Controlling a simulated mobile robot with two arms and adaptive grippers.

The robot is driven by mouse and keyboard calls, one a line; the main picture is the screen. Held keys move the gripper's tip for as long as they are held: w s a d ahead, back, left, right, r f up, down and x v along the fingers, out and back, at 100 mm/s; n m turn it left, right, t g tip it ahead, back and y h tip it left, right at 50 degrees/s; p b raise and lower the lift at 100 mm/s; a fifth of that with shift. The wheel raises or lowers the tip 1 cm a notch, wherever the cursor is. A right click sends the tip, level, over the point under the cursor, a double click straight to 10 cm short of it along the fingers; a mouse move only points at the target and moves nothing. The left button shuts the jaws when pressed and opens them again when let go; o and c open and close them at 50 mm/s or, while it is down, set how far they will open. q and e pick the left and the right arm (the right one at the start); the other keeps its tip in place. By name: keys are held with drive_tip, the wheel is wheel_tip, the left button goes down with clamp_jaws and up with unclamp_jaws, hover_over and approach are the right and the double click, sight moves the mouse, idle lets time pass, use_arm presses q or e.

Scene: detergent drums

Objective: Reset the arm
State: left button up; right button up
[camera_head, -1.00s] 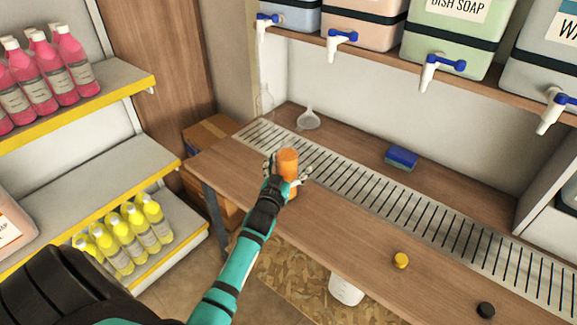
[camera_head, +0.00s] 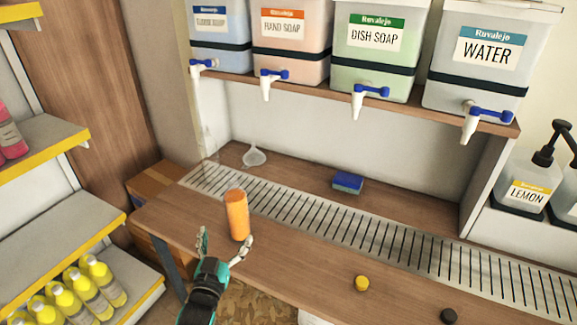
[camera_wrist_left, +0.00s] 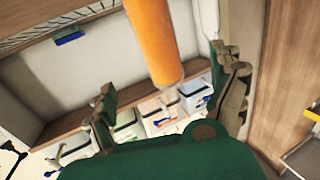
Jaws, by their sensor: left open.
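My left gripper (camera_head: 224,249) is open and empty at the front edge of the wooden counter (camera_head: 300,255). An orange cylindrical bottle (camera_head: 237,214) stands upright on the counter just beyond its fingertips, apart from them in the head view. In the left wrist view the orange bottle (camera_wrist_left: 153,40) shows between the spread fingers, and the gripper (camera_wrist_left: 170,95) is not closed on it. My right gripper is not in view.
Drums with blue taps, such as the dish soap drum (camera_head: 376,50) and water drum (camera_head: 480,65), stand on the shelf above. A metal drain grate (camera_head: 300,220), funnel (camera_head: 254,156), blue sponge (camera_head: 348,182), yellow cap (camera_head: 362,283) and black cap (camera_head: 448,316) lie on the counter.

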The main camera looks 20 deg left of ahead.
use_arm(q)
drive_tip(key=s+d+f+m+g+h, duration=0.2)
drive_tip(key=s+d+f+m+g, duration=0.15)
drive_tip(key=s+d+g, duration=0.6)
drive_tip(key=s+d+f+m+g+h, duration=0.25)
drive_tip(key=s+d+f+g, duration=0.2)
drive_tip(key=s, duration=0.95)
wheel_tip(320, 180, down, 26)
drive_tip(key=s+g, duration=0.1)
drive_tip(key=s, duration=0.1)
drive_tip(key=s+a+f+g+p, duration=0.1)
drive_tip(key=s+a+f, duration=0.1)
drive_tip(key=s+f, duration=1.2)
drive_tip(key=shift+s+a+f+n, duration=0.2)
drive_tip(key=shift+s+a+n, duration=0.1)
drive_tip(key=shift+s, duration=0.85)
